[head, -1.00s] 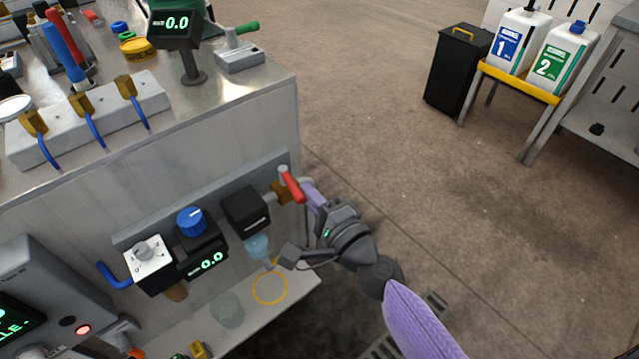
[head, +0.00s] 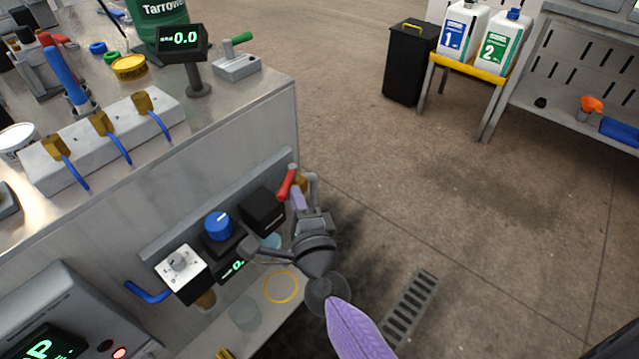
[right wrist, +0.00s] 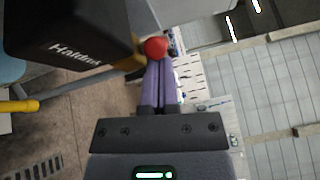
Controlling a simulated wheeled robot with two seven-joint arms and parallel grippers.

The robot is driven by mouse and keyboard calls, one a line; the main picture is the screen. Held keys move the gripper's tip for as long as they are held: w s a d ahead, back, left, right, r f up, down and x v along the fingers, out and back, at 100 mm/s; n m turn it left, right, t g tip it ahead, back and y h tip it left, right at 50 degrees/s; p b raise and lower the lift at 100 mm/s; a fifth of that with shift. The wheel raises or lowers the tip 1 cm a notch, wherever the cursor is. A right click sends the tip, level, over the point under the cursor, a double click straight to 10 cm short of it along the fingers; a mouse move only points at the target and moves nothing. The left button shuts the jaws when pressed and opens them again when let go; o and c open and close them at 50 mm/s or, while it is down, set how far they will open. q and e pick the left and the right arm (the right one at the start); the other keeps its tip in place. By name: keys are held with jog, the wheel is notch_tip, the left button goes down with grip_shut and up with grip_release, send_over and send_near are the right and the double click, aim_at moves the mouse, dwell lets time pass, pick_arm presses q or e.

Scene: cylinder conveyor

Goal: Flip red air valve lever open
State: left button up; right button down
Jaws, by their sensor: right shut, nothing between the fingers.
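The red air valve lever (head: 286,183) sits at the right end of the panel on the bench's side, tilted with its top leaning slightly right. In the right wrist view its rounded red end (right wrist: 155,47) shows just beyond my fingertips. My right gripper (head: 296,197) is shut and empty, its purple fingers right beside the lever; whether they touch it I cannot tell. In the right wrist view the closed fingers (right wrist: 156,70) point at the red end. The brass valve body (right wrist: 130,62) is partly hidden behind the fingers and the black block. My left gripper is not in view.
Left of the lever on the panel are a black block (head: 262,212), a blue knob (head: 218,225) and a white switch plate (head: 180,262). A shelf with a yellow ring (head: 281,287) lies below. The floor to the right is open.

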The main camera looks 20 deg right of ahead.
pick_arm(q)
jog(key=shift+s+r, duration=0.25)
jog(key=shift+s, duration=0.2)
pick_arm(e)
jog(key=shift+w+a, duration=0.35)
jog(key=shift+a, duration=0.4)
pick_arm(q)
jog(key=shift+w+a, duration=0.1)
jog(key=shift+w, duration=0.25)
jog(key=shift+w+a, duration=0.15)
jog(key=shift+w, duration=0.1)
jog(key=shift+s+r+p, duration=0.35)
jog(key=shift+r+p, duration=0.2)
jog(key=shift+p, duration=0.2)
pick_arm(e)
jog(key=s+a, duration=0.1)
jog(key=s, duration=0.9)
jog(key=shift+f, duration=0.3)
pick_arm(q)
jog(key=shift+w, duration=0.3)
pick_arm(e)
jog(key=shift+w, duration=0.1)
